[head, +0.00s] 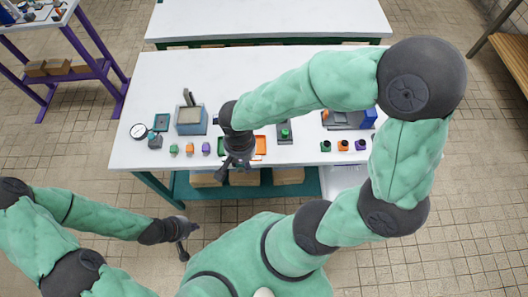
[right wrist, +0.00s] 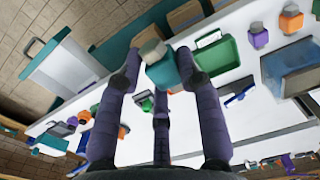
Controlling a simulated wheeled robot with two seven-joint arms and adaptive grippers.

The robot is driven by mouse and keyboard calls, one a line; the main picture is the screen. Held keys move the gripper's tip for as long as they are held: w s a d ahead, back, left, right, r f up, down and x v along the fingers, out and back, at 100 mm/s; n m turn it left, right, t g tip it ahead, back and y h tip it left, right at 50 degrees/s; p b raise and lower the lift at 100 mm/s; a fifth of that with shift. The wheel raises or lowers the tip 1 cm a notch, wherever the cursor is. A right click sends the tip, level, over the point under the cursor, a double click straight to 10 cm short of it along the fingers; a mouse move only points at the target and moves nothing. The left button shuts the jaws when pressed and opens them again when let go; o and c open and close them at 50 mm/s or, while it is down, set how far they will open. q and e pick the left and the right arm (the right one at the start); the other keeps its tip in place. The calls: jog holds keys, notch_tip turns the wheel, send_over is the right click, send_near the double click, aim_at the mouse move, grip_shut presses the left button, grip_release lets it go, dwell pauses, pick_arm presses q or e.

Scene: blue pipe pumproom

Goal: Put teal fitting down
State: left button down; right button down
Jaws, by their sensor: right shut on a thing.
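My right gripper (head: 238,163) hangs over the near edge of the white table (head: 160,80), close to the green tray (head: 221,146) and orange tray (head: 260,146). In the right wrist view its fingers (right wrist: 160,75) are shut on the teal fitting (right wrist: 163,68), which has a pale grey end. There the fitting appears just beside the green tray (right wrist: 216,55); I cannot tell its height. In the head view the gripper hides the fitting. My left gripper (head: 182,237) is away from the table, over the floor; its jaws are too small to judge.
Green (head: 174,149), orange (head: 190,148) and purple (head: 206,148) fittings stand left of the trays. A dark stand with a green button (head: 285,133) is right of the orange tray. The table's back half is clear.

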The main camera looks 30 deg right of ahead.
jog(key=w+d+f+b, duration=0.1)
jog(key=w+d+f, duration=0.3)
jog(key=d, duration=0.1)
jog(key=w+d+f+b, duration=0.2)
jog(key=w+d+f, duration=0.2)
jog(key=w+f, duration=0.1)
jog(key=shift+d, duration=0.4)
jog(key=shift+d+f, duration=0.15)
jog(key=shift+f, duration=0.15)
jog(key=f, duration=0.1)
jog(key=f+b, duration=0.1)
jog(key=f, duration=0.1)
jog(key=shift+w+d+f+b, duration=0.15)
jog(key=shift+w+f+b, duration=0.1)
jog(key=shift+f+b, duration=0.1)
jog(key=shift+r, duration=0.15)
jog(key=shift+f, duration=0.2)
jog(key=c, duration=1.1)
grip_release()
